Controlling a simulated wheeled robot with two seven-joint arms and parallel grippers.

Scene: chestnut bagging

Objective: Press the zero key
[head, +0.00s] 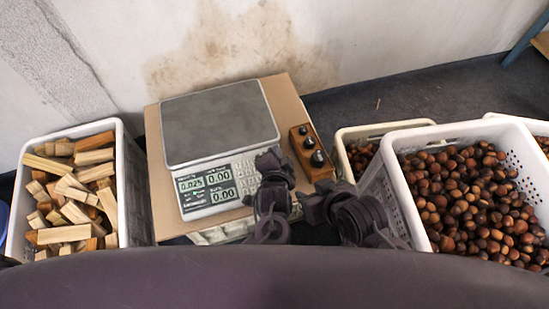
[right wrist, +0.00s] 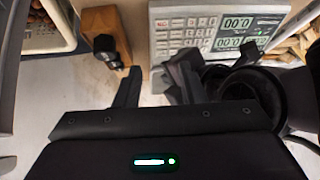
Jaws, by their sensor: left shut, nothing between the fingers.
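A scale (head: 215,130) with a grey weighing plate stands on a brown board. Its display (head: 205,185) reads 0.025, 0.00 and 0.00. The keypad (head: 245,168) lies right of the display; it shows upside down in the right wrist view (right wrist: 185,35). The key labels are too small to read, so I cannot single out the zero key. My left gripper (head: 269,158) is shut and empty, over or beside the keypad's right end; contact cannot be told. My right gripper (head: 310,204) is lower right of it, open and empty, with its fingers apart in the wrist view (right wrist: 158,82).
A wooden block (head: 300,134) with black knobbed weights stands right of the scale. A white crate of wood pieces (head: 124,180) is at left. A white crate of chestnuts (head: 405,195) and another chestnut container (head: 385,126) are at right. The weighing plate is empty.

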